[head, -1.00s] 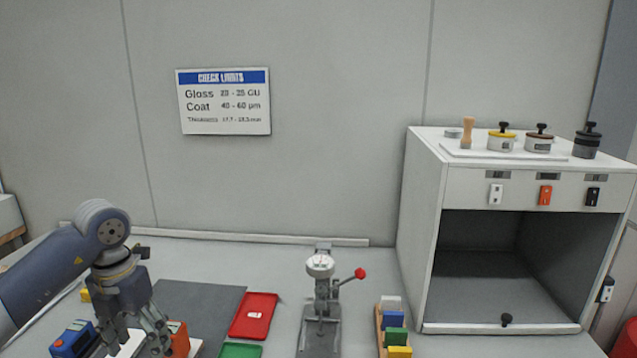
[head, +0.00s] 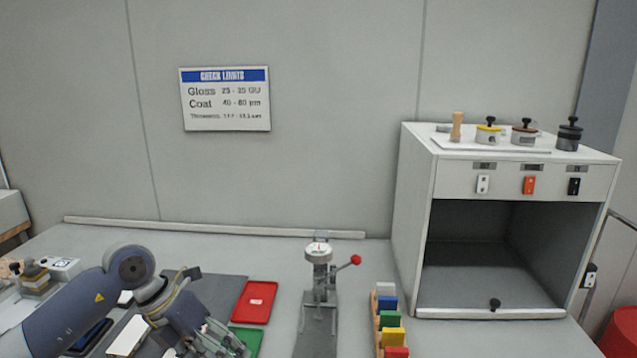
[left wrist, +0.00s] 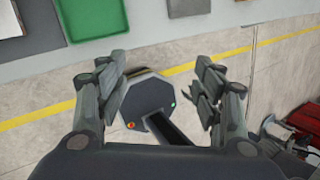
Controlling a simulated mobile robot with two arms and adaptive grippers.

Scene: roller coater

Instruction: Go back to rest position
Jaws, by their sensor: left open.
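My left gripper (head: 218,345) is at the lower left of the head view, low over the front part of the table beside the green tray (head: 246,340). In the left wrist view its two fingers (left wrist: 165,95) are spread apart with nothing between them. Beyond them that view shows the floor, part of my own base and the table's edge with the green tray (left wrist: 92,18). My right gripper is in neither view.
A red tray (head: 254,302), a dial gauge stand (head: 318,290) and a rack of coloured blocks (head: 379,335) stand on the table (head: 430,343). A white open-fronted cabinet (head: 412,225) is at right. A yellow line (left wrist: 38,116) crosses the floor.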

